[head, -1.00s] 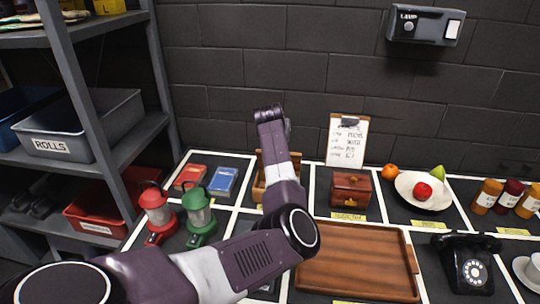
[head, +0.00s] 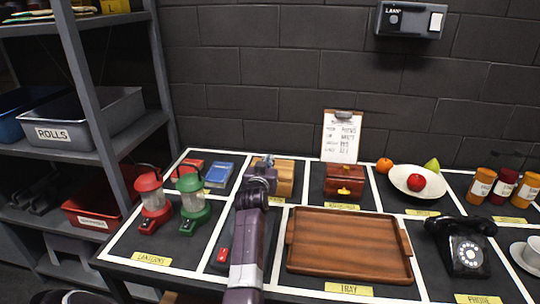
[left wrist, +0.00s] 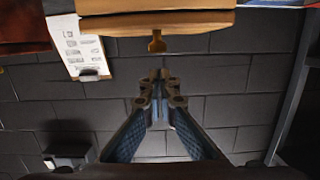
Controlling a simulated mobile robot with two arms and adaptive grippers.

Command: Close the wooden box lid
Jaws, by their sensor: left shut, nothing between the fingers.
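The light-brown wooden box (head: 286,179) stands in the back row of the table, partly hidden behind my left gripper (head: 264,162). Its lid looks down on the body. In the left wrist view, the wooden box (left wrist: 190,22) shows upside down at the top edge, with a seam between lid and body and a small brass knob (left wrist: 157,42). The left gripper's fingers (left wrist: 160,78) are together and empty, at the box's near left side in the head view; I cannot tell whether they touch it. My right gripper is out of view.
A dark red box (head: 345,184) stands right of it, before a clipboard (head: 341,137). A brown tray (head: 349,250) is in front. Red (head: 150,196) and green (head: 191,194) lanterns stand left. A black phone (head: 466,250) and fruit plate (head: 420,184) are right.

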